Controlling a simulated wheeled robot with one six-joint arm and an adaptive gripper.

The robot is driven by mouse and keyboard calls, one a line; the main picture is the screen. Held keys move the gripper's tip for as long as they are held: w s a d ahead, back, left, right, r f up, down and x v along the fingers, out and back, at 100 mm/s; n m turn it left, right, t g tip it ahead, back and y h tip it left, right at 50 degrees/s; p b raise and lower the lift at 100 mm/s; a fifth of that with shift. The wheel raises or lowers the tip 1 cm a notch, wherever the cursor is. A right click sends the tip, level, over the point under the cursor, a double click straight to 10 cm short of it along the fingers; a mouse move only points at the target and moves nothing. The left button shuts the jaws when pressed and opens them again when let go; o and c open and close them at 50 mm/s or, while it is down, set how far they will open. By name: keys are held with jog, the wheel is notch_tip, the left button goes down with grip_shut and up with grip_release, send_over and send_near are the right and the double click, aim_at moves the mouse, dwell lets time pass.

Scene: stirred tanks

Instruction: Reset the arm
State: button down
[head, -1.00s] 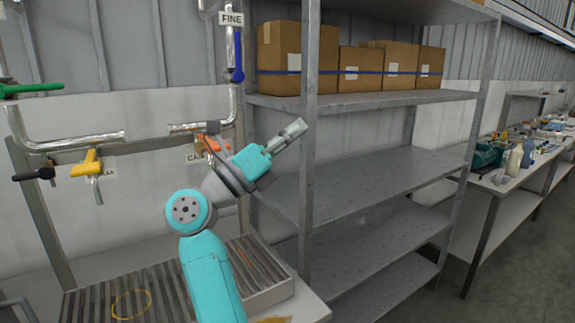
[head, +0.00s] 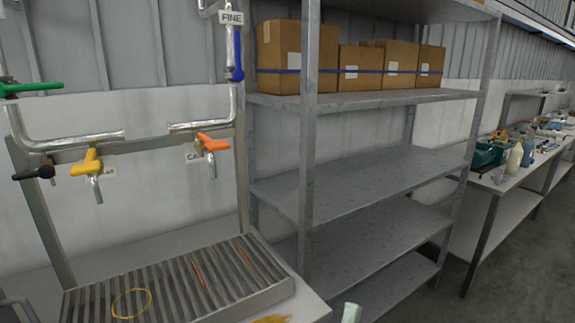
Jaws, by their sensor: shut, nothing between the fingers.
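The rest of the arm is out of the picture.
An orange-handled valve (head: 212,143), a yellow-handled valve (head: 88,163) and a blue lever (head: 237,60) sit on the pipes. Below is a slatted drain tray (head: 180,285) with a yellow ring (head: 131,303). A metal shelf unit (head: 375,184) holds cardboard boxes (head: 291,58). A cluttered bench (head: 500,183) stands right.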

jog(key=s+d+f+n+y, duration=0.3)
jog(key=s+f+n+y, duration=0.5)
jog(key=s+f+n, duration=0.25)
jog(key=s+d+f+n+g+y, duration=0.1)
jog(key=s+f+n+g, duration=0.1)
jog(key=s, duration=0.7)
jog(key=s+d+f+n+g+y, duration=0.1)
jog(key=s+f+n+g, duration=0.2)
jog(key=s, duration=0.7)
jog(key=s+d+f+n+g+y, duration=0.1)
jog(key=s+d+f+n+g, duration=0.1)
jog(key=s+g, duration=0.3)
jog(key=s+f+n, duration=0.1)
jog(key=s, duration=0.3)
jog(key=shift+s+f+n, duration=0.25)
jog(key=shift+s+n, duration=0.1)
jog(key=shift+s, duration=0.05)
jog(key=shift+a, duration=0.1)
